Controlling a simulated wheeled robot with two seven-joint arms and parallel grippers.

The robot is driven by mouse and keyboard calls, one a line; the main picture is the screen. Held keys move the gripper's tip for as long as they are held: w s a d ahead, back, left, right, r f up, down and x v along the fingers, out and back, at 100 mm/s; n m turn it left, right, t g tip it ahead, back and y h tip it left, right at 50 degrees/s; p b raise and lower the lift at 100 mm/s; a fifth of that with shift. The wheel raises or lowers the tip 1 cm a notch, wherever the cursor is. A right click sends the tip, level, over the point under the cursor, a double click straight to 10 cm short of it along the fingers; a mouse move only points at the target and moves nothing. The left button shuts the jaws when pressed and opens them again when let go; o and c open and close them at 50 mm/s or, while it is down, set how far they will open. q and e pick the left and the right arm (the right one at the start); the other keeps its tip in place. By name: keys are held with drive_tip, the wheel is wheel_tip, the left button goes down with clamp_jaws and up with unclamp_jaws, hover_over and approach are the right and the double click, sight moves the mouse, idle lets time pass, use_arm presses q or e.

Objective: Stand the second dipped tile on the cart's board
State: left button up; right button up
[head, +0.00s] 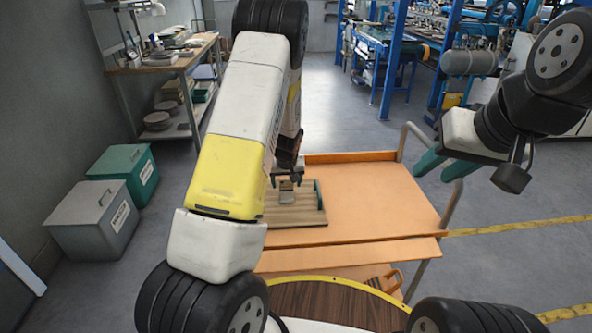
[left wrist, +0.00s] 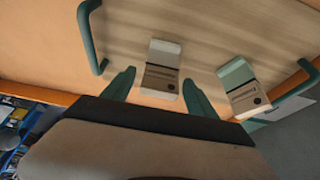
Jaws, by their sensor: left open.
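The wooden board (head: 308,217) lies on the left part of the orange cart. In the left wrist view, two small tiles are on the board. One tile (left wrist: 163,58) has a whitish end and a beige labelled part; it sits between my left gripper's open fingers, apart from both. The other tile (left wrist: 238,74) has a pale green end and sits to the right, outside the fingers. I cannot tell whether either is upright. My left gripper (head: 287,180) is low over the board, partly hidden by my arm. My right gripper (head: 433,174) is open and empty, right of the cart.
The cart top (head: 370,195) is bare right of the board. Teal handles (left wrist: 92,38) rise at the board's ends. Grey (head: 97,220) and green (head: 125,170) bins stand at left. A workbench (head: 170,58) is behind them.

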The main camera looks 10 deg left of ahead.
use_arm(q)
drive_tip(key=s+d+r+h, duration=0.1)
drive_tip(key=s+r, duration=0.5)
drive_tip(key=r, duration=0.3)
drive_tip(key=s+d+r+m+t+h, duration=0.1)
drive_tip(key=s+r, duration=0.5)
drive_tip(key=r, duration=0.4)
drive_tip(key=s+d+r+h, duration=0.1)
drive_tip(key=s+r, duration=0.6)
drive_tip(key=r, duration=0.2)
drive_tip(key=s+d+r+m, duration=0.1)
drive_tip(key=s+r, duration=0.1)
drive_tip(key=s, duration=0.5)
drive_tip(key=s+d+r+m+t, duration=0.1)
drive_tip(key=s+r, duration=0.2)
drive_tip(key=s, duration=0.4)
drive_tip(key=shift+m, duration=0.4)
drive_tip(key=shift+s+r, duration=0.1)
drive_tip(key=shift+c, duration=0.5)
